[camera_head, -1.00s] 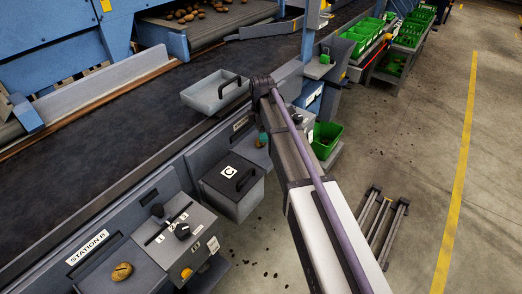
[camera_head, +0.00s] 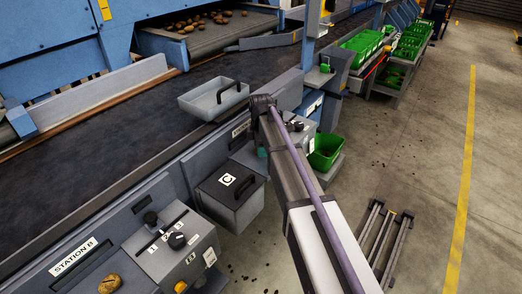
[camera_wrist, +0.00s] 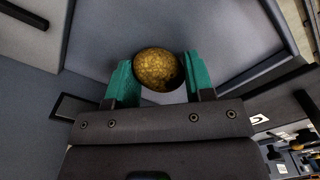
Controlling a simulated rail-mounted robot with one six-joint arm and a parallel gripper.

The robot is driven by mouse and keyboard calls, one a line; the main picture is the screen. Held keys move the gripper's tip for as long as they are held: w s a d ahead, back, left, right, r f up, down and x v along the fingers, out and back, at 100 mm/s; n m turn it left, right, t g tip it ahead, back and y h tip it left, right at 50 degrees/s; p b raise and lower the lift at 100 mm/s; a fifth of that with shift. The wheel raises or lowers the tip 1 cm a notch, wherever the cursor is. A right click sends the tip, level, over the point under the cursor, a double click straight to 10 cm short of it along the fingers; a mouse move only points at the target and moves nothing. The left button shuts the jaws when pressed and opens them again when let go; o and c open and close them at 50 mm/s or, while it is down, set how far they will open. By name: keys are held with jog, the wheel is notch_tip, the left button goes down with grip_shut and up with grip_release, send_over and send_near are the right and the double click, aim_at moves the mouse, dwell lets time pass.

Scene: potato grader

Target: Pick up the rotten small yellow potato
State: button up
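A small yellow-brown potato with dark specks (camera_wrist: 158,69) sits between the two teal fingers of my gripper (camera_wrist: 160,80) in the wrist view. The fingers are closed on its sides, and it appears held at the fingertips. In the head view my gripper (camera_head: 262,153) hangs beside the conveyor's near side, between the lidded bin marked C and the grey panel to its right. The arm and gripper hide most of the potato there. Another brown-yellow potato (camera_head: 110,284) with dark marks lies on the Station B tray at the lower left.
The lidded grey bin marked C (camera_head: 230,194) stands left of my gripper. An open grey tray with a black handle (camera_head: 213,98) is at the conveyor edge (camera_head: 95,130). A control box with knobs (camera_head: 172,246) is at lower left. A green crate (camera_head: 325,150) stands to the right.

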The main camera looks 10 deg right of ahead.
jog(key=c, duration=0.4)
notch_tip(320, 180, up, 10)
jog(key=p, duration=1)
jog(key=shift+r, duration=0.25)
